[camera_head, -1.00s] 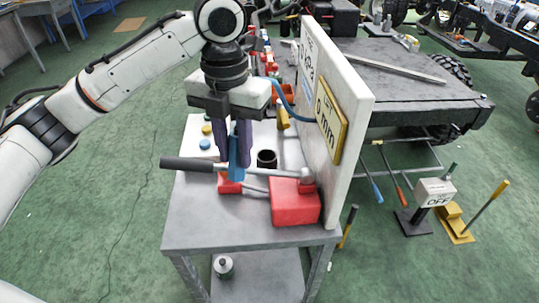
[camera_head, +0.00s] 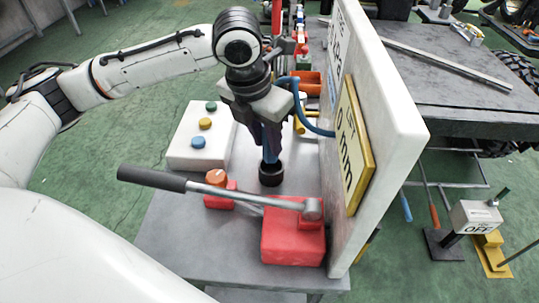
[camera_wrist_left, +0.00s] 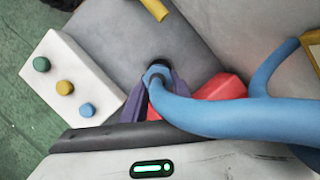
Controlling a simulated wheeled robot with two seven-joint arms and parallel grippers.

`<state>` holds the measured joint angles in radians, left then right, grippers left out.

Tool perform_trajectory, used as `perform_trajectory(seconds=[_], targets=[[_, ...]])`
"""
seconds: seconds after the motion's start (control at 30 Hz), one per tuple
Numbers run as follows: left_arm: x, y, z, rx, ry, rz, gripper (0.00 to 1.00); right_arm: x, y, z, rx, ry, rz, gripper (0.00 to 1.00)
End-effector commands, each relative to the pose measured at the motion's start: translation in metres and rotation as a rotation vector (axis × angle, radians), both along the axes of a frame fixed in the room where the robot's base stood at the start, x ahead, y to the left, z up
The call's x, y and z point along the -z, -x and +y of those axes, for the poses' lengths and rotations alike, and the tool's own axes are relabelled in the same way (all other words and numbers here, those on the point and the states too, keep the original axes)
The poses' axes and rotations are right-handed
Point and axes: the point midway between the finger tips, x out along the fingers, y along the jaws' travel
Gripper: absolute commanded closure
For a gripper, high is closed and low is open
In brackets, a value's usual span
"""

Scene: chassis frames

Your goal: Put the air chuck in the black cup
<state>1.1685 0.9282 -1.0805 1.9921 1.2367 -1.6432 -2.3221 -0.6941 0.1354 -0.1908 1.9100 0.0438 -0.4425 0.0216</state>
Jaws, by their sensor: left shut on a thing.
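The air chuck (camera_head: 270,152) is blue, upright, with a blue hose (camera_head: 313,127) running from it to the white panel. My left gripper (camera_head: 268,138) is shut on the chuck, its dark purple fingers around it. The black cup (camera_head: 270,178) stands on the grey table directly below. The chuck's lower end is at the cup's mouth and seems to go inside, so its tip is hidden. In the left wrist view, the chuck (camera_wrist_left: 157,76) covers part of the cup (camera_wrist_left: 158,63). My right gripper is not in view.
A red jack (camera_head: 292,240) with a long grey lever (camera_head: 240,195) lies in front of the cup. A white box with coloured buttons (camera_head: 190,160) is at left. The upright white panel (camera_head: 375,90) closes off the right side. The grey table (camera_head: 185,225) is bare at front left.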

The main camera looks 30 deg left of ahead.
Motion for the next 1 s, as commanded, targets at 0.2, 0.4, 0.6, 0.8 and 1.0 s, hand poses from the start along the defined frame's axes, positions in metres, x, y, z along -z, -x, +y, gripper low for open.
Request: perform_trajectory(seconds=[0.2,0.4,0.6,0.8,1.0], targets=[[0.019,0.0,0.0,-0.001,0.0,0.001,1.0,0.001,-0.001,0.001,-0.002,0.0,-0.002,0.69],[0.044,0.0,0.0,-0.001,-0.001,-0.001,1.0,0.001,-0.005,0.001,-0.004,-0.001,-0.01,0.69],[0.044,-0.001,0.0,-0.001,0.0,-0.002,1.0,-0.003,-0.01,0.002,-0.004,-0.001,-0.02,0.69],[0.049,0.0,0.0,-0.001,0.0,0.001,1.0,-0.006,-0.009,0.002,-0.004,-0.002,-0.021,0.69],[0.054,0.0,0.0,0.0,0.0,-0.001,1.0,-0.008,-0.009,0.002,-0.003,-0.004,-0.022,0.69]])
